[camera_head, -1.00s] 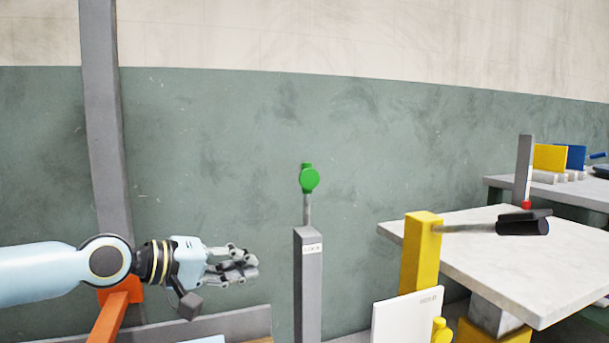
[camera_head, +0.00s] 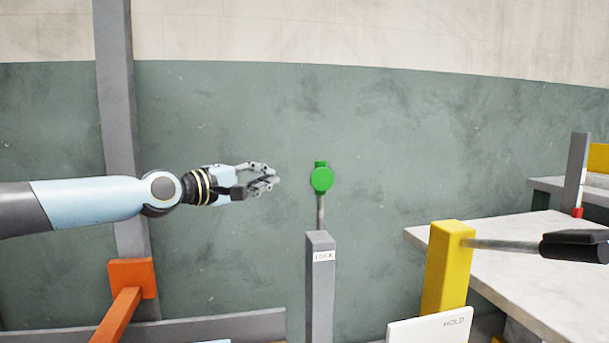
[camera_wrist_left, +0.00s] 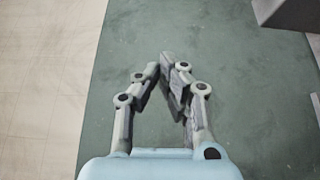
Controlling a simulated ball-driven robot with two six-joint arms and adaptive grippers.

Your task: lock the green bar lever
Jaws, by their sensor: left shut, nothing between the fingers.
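The lever is not visible in the left wrist view. My right gripper is not in view.
A yellow post (camera_head: 447,268) with a metal rod and black handle (camera_head: 575,246) stands to the right, before a pale table (camera_head: 530,275). A white panel marked HOLD (camera_head: 430,329) is at the bottom. An orange bracket (camera_head: 132,278) is at lower left.

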